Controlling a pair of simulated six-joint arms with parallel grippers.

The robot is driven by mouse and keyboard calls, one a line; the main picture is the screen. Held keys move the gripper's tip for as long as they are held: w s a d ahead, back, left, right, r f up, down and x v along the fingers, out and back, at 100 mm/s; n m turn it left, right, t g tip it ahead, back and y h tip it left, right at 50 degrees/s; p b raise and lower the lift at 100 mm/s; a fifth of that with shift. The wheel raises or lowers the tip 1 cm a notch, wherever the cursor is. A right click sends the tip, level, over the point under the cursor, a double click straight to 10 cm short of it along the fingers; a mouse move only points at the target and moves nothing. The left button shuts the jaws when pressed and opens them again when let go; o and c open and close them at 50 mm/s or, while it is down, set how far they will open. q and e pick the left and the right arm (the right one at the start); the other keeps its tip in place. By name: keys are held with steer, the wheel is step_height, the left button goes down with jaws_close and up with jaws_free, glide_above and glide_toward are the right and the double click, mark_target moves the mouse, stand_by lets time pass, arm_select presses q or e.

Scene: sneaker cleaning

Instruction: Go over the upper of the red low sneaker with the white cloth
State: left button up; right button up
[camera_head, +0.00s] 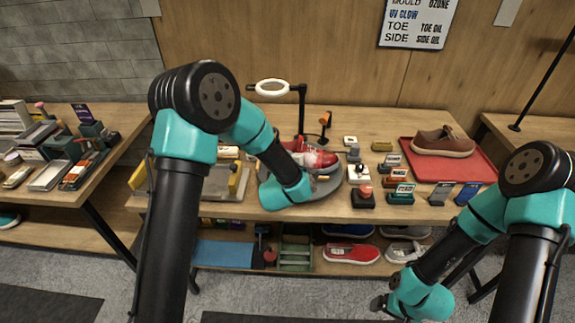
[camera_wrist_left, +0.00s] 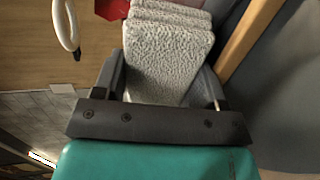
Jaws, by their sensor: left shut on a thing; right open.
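The red low sneaker (camera_head: 300,147) sits on a grey round stand (camera_head: 275,198) at the middle of the table, partly hidden by my left arm. My left gripper (camera_wrist_left: 165,85) is shut on the folded white cloth (camera_wrist_left: 168,55), which has a rough, looped surface. In the head view the left arm reaches down to the sneaker, and its fingertips are mostly hidden. A red patch shows just beyond the cloth in the left wrist view; whether they touch is unclear. My right gripper (camera_head: 384,304) is open and empty, low in front of the table.
A brownish-red shoe (camera_head: 443,141) lies on a red tray (camera_head: 478,168) at right. Small labelled blocks and a red-knobbed device (camera_head: 363,198) stand between stand and tray. A ring lamp (camera_head: 272,89) rises behind the stand.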

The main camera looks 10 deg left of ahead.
arm_select(q)
steer(key=shift+a, duration=1.8)
steer(key=shift+f, duration=0.1)
steer(key=shift+d, duration=0.15)
steer(key=shift+w+d, duration=0.1)
steer(key=shift+d, duration=1.75)
steer(key=shift+d, duration=0.15)
steer(key=shift+d, duration=1.9)
